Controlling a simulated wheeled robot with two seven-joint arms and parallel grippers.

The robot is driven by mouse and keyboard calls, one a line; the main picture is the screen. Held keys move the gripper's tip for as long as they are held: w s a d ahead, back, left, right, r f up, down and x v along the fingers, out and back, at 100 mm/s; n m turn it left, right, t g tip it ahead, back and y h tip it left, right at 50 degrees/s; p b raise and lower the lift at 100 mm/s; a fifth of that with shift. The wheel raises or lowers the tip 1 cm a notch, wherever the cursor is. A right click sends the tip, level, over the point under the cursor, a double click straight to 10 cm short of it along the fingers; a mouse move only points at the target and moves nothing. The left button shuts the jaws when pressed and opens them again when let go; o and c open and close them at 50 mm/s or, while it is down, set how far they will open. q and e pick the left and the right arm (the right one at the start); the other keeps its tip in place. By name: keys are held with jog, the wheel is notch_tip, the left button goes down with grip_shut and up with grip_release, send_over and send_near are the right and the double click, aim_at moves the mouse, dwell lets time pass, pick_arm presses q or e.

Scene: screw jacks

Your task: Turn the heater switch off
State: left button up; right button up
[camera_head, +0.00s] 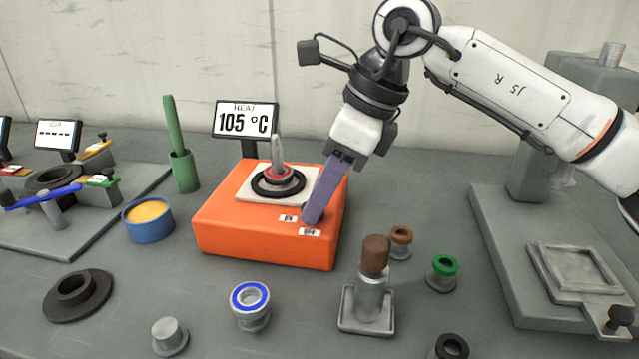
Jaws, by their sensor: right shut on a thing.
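The orange heater (265,240) stands mid-table, with its display (245,120) behind it reading HEAT 105 °C. Two small white labels, one (288,217) left of the fingertips and one (310,232) just in front of them, lie on its top near the front right. My right gripper (312,218) reaches down from the upper right. Its fingers are shut at the labels, on the heater switch, which they hide. I cannot tell the switch's position. A black ring (262,190) and a red-ringed grey pin (277,152) sit on the heater's pale plate (245,192). My left gripper is not in view.
A green stick in a holder (185,170) and a blue bowl (148,219) stand left of the heater. A brown-topped post (374,257) and several ringed parts stand in front. A grey press (530,180) is at the right, a fixture plate (100,225) at the left.

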jog(key=shift+n, duration=0.5)
jog(key=o, duration=1.1)
jog(key=v, duration=0.5)
jog(key=p+v, duration=0.1)
jog(key=v, duration=0.4)
jog(key=shift+w+d+r, duration=0.15)
jog(key=shift+w+d, duration=0.05)
